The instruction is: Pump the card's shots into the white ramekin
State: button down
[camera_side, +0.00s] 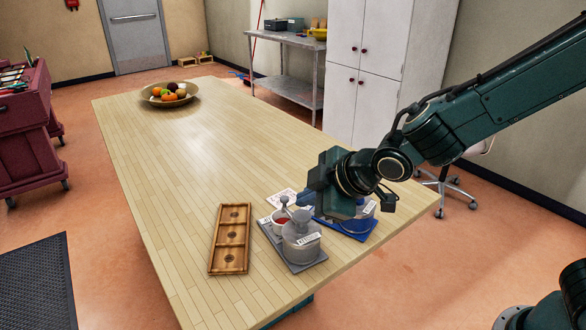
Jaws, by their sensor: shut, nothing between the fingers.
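My gripper (337,203) is shut and empty, pointing down over the blue station at the right of the table's near end. Its fingertips are hard to make out. A grey lidded pump jar (302,243) with a white label stands on a grey mat (309,266). A blue jar (369,208) with a label sits on a blue mat (356,236), mostly hidden behind my gripper. A small pale cup with red inside (281,220) stands behind the grey jar; I cannot tell whether it is the white ramekin. A white printed card (280,198) lies behind it; its text is unreadable.
A wooden tray (231,237) with three compartments lies left of the grey jar. A fruit bowl (153,99) stands at the table's far end. The middle of the wooden table (185,150) is clear. The table's near right edge is close to the blue mat.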

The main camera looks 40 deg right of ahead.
aim_at(308, 216)
notch_tip(308, 216, up, 6)
jog(key=shift+f, duration=0.1)
dwell(0.7)
dwell(0.5)
jog(key=s+d+r+m+g+h, duration=0.1)
jog(key=s+d+r+m, duration=0.15)
jog(key=s+d, duration=0.35)
jog(key=s+d+r+m+g, duration=0.1)
jog(key=s+d+m, duration=0.3)
jog(key=s+d, duration=0.15)
jog(key=s+d+m+g+h, duration=0.1)
jog(key=s+d+m, duration=0.4)
jog(key=s, duration=0.7)
jog(key=shift+s+d+f, duration=0.15)
jog(key=shift+s+f, duration=0.05)
jog(key=shift+f, duration=0.1)
